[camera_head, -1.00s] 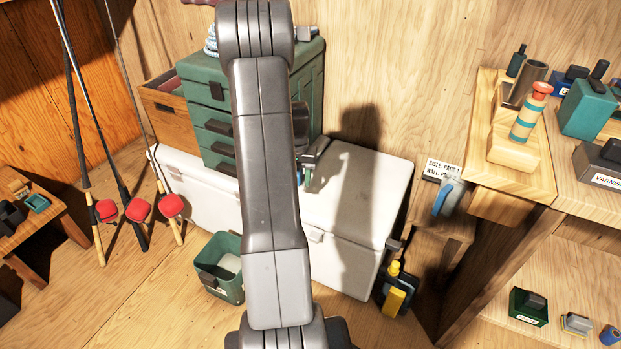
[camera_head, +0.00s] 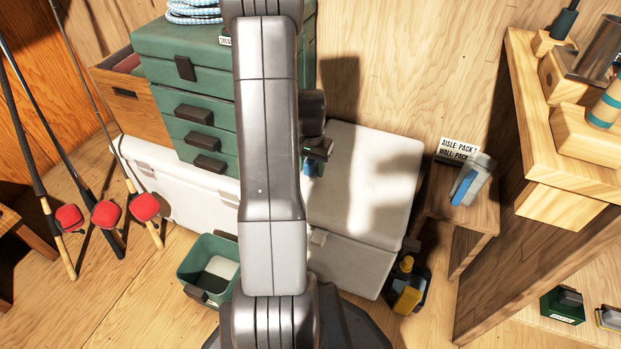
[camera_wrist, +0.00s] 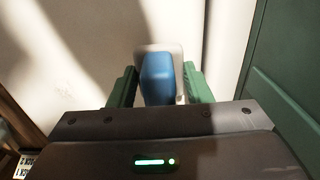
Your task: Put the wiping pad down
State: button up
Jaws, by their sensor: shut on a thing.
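The wiping pad (camera_wrist: 158,78) is blue with a pale grey backing. My gripper (camera_wrist: 153,88) is shut on it, with one green finger at each side. In the head view my gripper (camera_head: 314,160) is partly hidden behind my arm, and only a little blue of the pad (camera_head: 308,169) shows. Gripper and pad are over the white chest (camera_head: 366,185), right beside the green drawer box. I cannot tell how far the pad is above the lid.
A green drawer box (camera_head: 183,62) stands on the chest's left part. The chest lid's right part is clear. A low wooden stand (camera_head: 452,205) holds a blue and grey item (camera_head: 471,182) and a sign (camera_head: 457,150). A green bin (camera_head: 207,272) and a yellow bottle (camera_head: 407,285) stand in front.

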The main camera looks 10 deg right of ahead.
aim_at(311, 175)
jog(key=shift+f+b, duration=0.55)
jog(key=shift+f, duration=1.3)
jog(key=shift+f, duration=0.2)
jog(key=o, duration=1)
jog(key=shift+o, duration=0.2)
jog(key=shift+r, duration=0.1)
notch_tip(311, 175, up, 12)
jog(key=p, duration=0.4)
jog(key=shift+r, duration=0.15)
